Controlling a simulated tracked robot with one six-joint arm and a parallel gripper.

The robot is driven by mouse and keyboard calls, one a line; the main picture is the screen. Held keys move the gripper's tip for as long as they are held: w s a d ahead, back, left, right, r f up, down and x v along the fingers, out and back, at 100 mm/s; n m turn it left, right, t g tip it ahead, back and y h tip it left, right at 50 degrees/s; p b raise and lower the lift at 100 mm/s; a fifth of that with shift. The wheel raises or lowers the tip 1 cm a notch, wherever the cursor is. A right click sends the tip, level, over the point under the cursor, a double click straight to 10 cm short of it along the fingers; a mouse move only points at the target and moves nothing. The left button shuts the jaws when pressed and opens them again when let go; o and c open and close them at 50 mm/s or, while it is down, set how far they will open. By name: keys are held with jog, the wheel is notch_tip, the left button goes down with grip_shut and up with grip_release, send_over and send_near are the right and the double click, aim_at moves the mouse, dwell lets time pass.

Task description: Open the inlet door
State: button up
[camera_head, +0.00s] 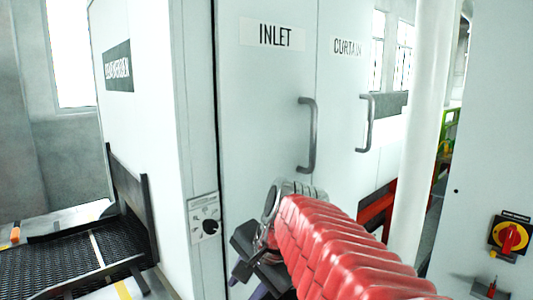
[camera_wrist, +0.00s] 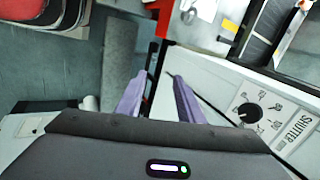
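The inlet door (camera_head: 262,110) is a pale panel labelled INLET and looks closed. Its grey vertical bar handle (camera_head: 312,135) is on the door's right side. My gripper (camera_head: 246,280) is low in front of the door, below and to the left of the handle, apart from it. In the wrist view my gripper (camera_wrist: 158,92) shows two purple fingers spread apart with nothing between them. My arm's red sleeve hides the lower right part of the door. The handle cannot be made out in the wrist view.
The curtain door (camera_head: 345,90) with its own handle (camera_head: 366,122) stands to the right. A knob panel (camera_head: 205,217) is left of the inlet door; a SHUTTER knob (camera_wrist: 250,113) shows in the wrist view. The mesh belt (camera_head: 85,262) lies left. A white post (camera_head: 425,130) and a red-yellow switch (camera_head: 510,236) are right.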

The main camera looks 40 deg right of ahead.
jog(key=w+d+r+m, duration=0.2)
jog(key=d+m, duration=0.3)
jog(key=d, duration=0.1)
jog(key=m+t+h, duration=0.3)
jog(key=m+t, duration=0.9)
jog(key=m, duration=0.5)
send_near(315, 139)
jog(key=s, duration=0.3)
jog(key=shift+f, duration=0.1)
jog(key=shift+n, duration=0.3)
jog(key=w, duration=0.4)
jog(key=w+d, duration=0.1)
jog(key=w, duration=0.8)
jog(key=shift+w+d, duration=0.25)
jog(key=shift+w, duration=0.15)
